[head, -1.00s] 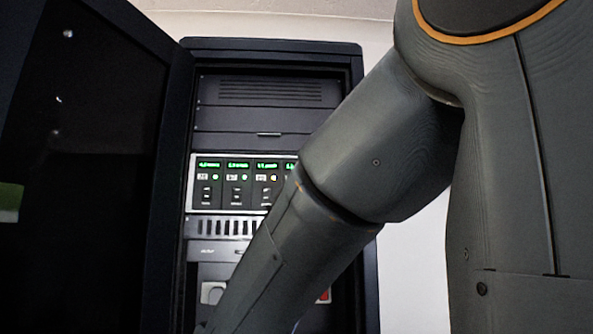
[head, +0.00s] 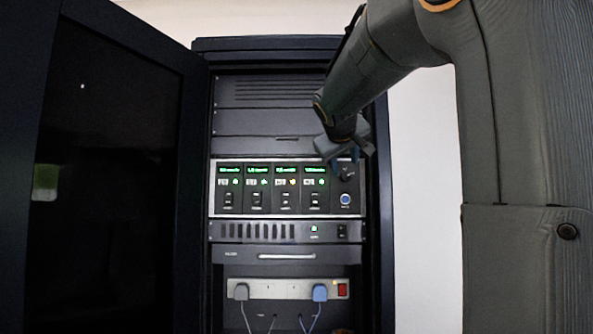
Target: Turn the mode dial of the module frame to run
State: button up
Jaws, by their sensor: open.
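The module frame (head: 214,188) is a silver-edged unit in the dark rack cabinet, with several modules showing green displays. Its right-hand panel carries the mode dial (head: 347,173), a dark knob partly covered by my gripper. A round blue-lit button (head: 345,198) sits below the dial. My gripper (head: 338,170) is at the dial, coming from above, with its jaws close around or just in front of the knob; I cannot tell whether they touch it. The dial's pointer and its labels are too small and too hidden to read.
The open cabinet door (head: 115,180) stands at the left. Below the frame are a vented unit (head: 270,232) with a green light, a drawer (head: 290,256), and a power strip (head: 268,290) with two plugs and a red switch. The cabinet's right side wall is close to my gripper.

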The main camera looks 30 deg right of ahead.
aim_at(345, 175)
jog(key=p+x, duration=0.1)
jog(key=x, duration=0.5)
jog(key=shift+w+d+f, duration=0.2)
jog(key=shift+d, duration=0.05)
grip_shut()
